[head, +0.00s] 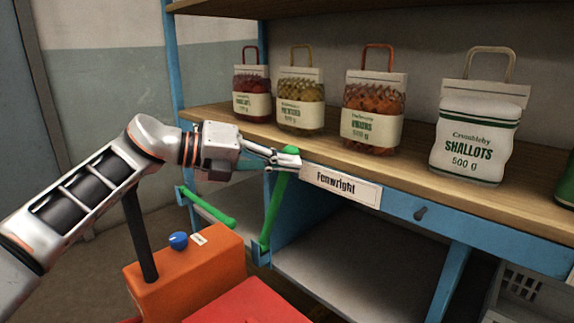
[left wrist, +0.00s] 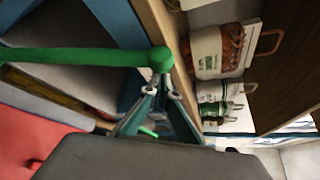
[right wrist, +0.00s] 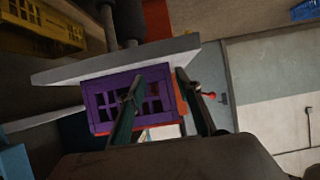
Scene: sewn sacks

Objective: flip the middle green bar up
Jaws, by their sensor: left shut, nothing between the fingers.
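A green bar (head: 273,212) stands steeply in front of the blue shelf frame, its foot in a blue bracket and its rounded top at the shelf edge. My left gripper (head: 287,160) is shut and empty at this top end; contact is hard to tell. In the left wrist view the same bar (left wrist: 85,56) ends in a knob just beyond the fingertips (left wrist: 160,90). A second green bar (head: 208,206) slopes low at the left of the frame. My right gripper (right wrist: 160,80) is open, seen only in its own wrist view, with nothing between its fingers.
Sacks stand on the wooden shelf (head: 400,172), including the white shallots sack (head: 472,140). A "Fenwright" label (head: 341,185) is on the shelf front. An orange box with a blue knob (head: 179,241) is below. A purple crate (right wrist: 100,105) lies beyond my right gripper.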

